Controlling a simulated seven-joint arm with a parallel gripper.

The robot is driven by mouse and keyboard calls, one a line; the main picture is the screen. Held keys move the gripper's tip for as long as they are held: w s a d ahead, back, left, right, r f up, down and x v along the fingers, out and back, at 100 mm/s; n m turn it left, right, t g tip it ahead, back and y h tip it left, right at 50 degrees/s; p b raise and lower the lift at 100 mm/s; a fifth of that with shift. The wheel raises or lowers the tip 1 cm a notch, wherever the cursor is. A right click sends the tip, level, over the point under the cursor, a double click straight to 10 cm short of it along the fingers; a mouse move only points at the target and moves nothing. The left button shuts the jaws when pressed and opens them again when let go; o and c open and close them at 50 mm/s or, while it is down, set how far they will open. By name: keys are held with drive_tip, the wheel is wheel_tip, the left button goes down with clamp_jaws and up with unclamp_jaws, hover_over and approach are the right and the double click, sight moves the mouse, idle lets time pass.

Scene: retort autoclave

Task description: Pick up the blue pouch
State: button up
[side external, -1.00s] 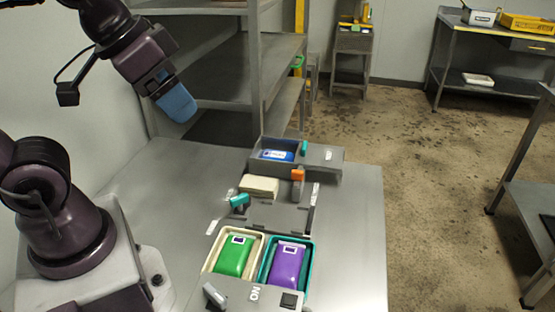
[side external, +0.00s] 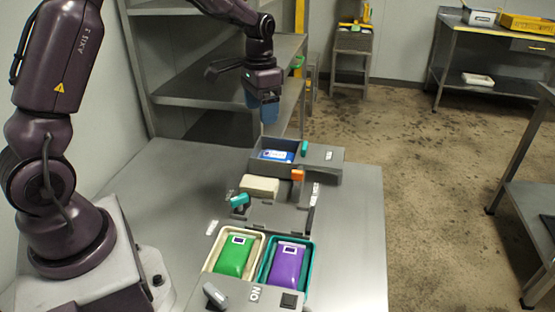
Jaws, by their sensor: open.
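The blue pouch (side external: 277,156) with a white label lies inside a grey open-topped box (side external: 262,169) at the far end of the metal table. My gripper (side external: 269,118) has blue fingers and points down. In the picture it is just above the back of the box, over the pouch, and apart from it. The gripper is open and nothing shows between its fingers. The full gap between the fingers is hard to see from this side.
A green pouch (side external: 235,256) and a purple pouch (side external: 287,264) lie in trays at the front. A cream block (side external: 259,187), a teal handle (side external: 239,200) and an orange handle (side external: 298,175) stand near the box. A metal shelf (side external: 225,68) rises behind. The table's left side is clear.

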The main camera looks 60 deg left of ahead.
sight(278, 155)
drive_tip(key=w+a+f+m, duration=0.8)
drive_tip(key=w, duration=0.2)
drive_tip(key=f, duration=1.3)
drive_tip(key=shift+s+a, duration=0.1)
drive_tip(key=shift+s, duration=0.2)
drive_tip(key=shift+c, duration=0.4)
drive_tip(key=c, duration=0.6)
